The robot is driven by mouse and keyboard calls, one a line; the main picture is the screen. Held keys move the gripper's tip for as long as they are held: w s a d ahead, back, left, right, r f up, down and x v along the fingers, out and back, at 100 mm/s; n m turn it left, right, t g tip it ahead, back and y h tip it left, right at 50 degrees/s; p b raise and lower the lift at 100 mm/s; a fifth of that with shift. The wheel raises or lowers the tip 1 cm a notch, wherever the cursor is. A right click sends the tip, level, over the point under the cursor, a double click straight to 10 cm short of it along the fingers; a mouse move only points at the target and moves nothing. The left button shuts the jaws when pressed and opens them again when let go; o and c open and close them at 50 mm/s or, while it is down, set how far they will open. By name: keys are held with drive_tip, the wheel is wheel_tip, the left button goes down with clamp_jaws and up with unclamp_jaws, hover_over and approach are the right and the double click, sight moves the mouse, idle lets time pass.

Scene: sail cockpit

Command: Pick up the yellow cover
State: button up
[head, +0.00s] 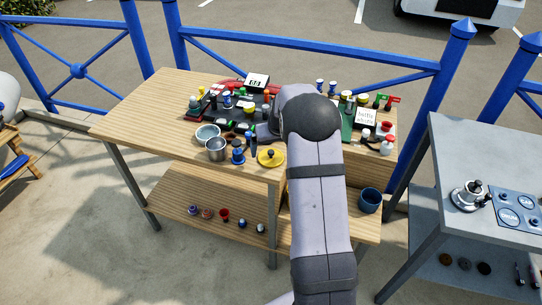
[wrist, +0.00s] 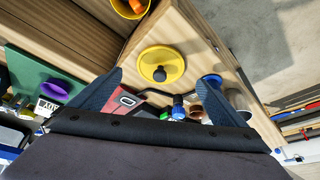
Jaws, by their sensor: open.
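The yellow cover (head: 271,157) is a round yellow disc with a dark knob in its middle. It lies near the front edge of the wooden table, just left of my arm in the head view. In the wrist view the cover (wrist: 162,54) is ahead, between and beyond the two dark fingertips. My gripper (wrist: 161,73) is open, with nothing held between its fingers. In the head view my arm hides most of the gripper.
A blue-topped piece (head: 238,155) and a grey metal cup (head: 216,149) stand left of the cover. A light blue bowl (head: 208,132) is behind the cup. Many small objects crowd the table's back and right. The table's left part (head: 145,112) is clear.

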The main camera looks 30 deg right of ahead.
sight(272, 153)
drive_tip(key=shift+p+x, duration=1.05)
drive_tip(key=shift+x, duration=1.35)
drive_tip(key=c, duration=1.2)
